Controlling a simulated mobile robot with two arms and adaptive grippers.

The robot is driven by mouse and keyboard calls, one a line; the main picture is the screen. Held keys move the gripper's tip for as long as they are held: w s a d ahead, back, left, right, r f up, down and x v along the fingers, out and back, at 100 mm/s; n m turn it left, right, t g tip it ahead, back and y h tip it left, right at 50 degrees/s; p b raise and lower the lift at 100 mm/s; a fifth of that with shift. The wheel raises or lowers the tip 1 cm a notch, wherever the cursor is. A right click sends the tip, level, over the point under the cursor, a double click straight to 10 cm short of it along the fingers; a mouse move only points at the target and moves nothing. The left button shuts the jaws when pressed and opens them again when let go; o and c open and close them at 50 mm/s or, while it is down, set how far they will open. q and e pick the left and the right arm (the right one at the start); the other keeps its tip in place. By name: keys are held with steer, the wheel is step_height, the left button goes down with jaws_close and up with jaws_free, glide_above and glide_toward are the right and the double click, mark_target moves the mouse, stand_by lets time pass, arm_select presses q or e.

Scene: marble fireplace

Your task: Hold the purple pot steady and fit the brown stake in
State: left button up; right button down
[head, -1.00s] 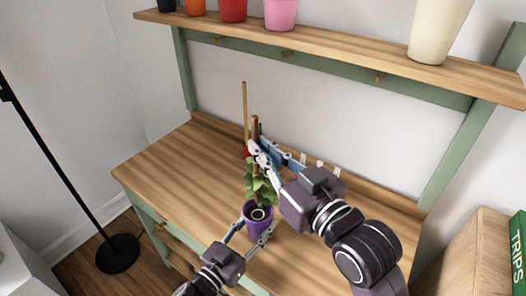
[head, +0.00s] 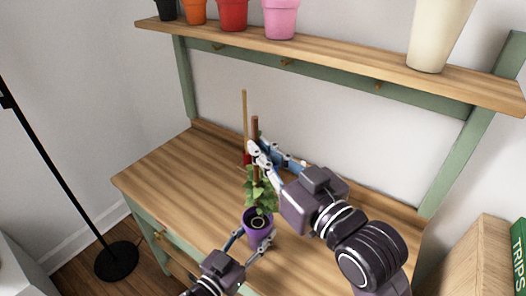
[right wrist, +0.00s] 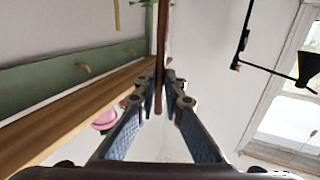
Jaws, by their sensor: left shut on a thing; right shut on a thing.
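The purple pot (head: 258,238) holds a leafy green plant (head: 262,195) and stands upright at the front of the wooden desk. My left gripper (head: 254,240) is shut on the pot, with one finger on each side of it. The brown stake (head: 255,130) is near upright above the plant. My right gripper (head: 257,150) is shut on it, above the leaves. In the right wrist view the stake (right wrist: 161,40) passes between the fingertips (right wrist: 160,82). In the head view the stake's lower end is lost among the leaves, so I cannot tell whether it touches the soil.
A thin tan stick (head: 245,110) stands behind, with something red (head: 247,158) at its base. The desk top (head: 180,170) is clear to the left. Several pots, including a pink one (head: 281,18), stand on the shelf above. A black lamp pole (head: 50,160) is at left.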

mark_target(257, 125)
steer(key=shift+r, duration=0.95)
steer(key=shift+r, duration=0.2)
steer(key=shift+r, duration=1.1)
steer(key=shift+r, duration=0.1)
steer(key=shift+r, duration=1.15)
steer(key=shift+r, duration=0.15)
steer(key=shift+r, duration=1.05)
